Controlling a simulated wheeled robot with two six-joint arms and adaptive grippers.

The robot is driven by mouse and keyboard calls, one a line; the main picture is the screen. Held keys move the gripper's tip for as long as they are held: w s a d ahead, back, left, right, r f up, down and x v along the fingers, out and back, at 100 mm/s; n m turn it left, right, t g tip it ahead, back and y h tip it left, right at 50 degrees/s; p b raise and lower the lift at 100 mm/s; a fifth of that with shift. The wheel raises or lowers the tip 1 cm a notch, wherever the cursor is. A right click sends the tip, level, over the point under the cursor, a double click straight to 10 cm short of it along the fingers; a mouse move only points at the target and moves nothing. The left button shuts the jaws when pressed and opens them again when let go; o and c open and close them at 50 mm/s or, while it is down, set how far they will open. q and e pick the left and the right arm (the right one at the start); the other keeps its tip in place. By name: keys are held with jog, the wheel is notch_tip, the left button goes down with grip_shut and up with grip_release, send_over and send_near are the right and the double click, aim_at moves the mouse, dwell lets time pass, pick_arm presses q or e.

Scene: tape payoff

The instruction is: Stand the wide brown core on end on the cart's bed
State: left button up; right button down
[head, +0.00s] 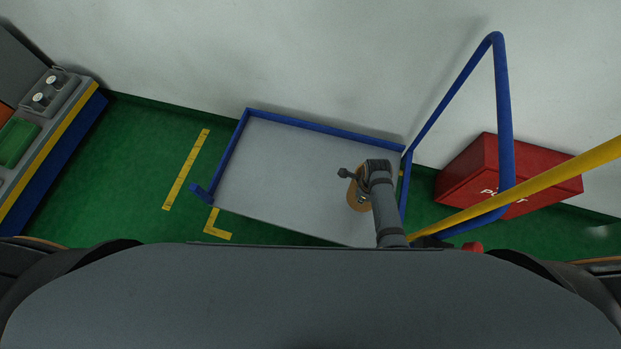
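The wide brown core (353,199) is at the right part of the cart's grey bed (290,170), seen from above and partly hidden by my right gripper. Its round brown face shows, which suggests it is on end; whether it touches the bed is unclear. My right gripper (353,185) is over the core, its arm coming up from the bottom edge. One dark finger part sticks out at the core's upper left. The gripper covers the contact, so I cannot tell whether it is shut on the core. My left gripper is out of view.
A blue rail (325,129) edges the bed's far side, and a tall blue handle (503,110) rises at its right. A yellow bar (540,182) crosses in front of a red box (470,170). A machine (45,130) stands left. The bed's left and middle are bare.

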aim_at(351, 197)
jog(key=shift+s+a+f+m, duration=0.1)
jog(key=shift+s+f+m, duration=0.3)
jog(key=shift+m, duration=0.5)
jog(key=shift+w+f, duration=0.1)
notch_tip(351, 197, down, 10)
jog(key=b, duration=1.1)
jog(key=c, duration=2)
grip_release()
jog(key=shift+f+b, duration=0.15)
jog(key=shift+b, duration=0.15)
jog(key=o, duration=0.5)
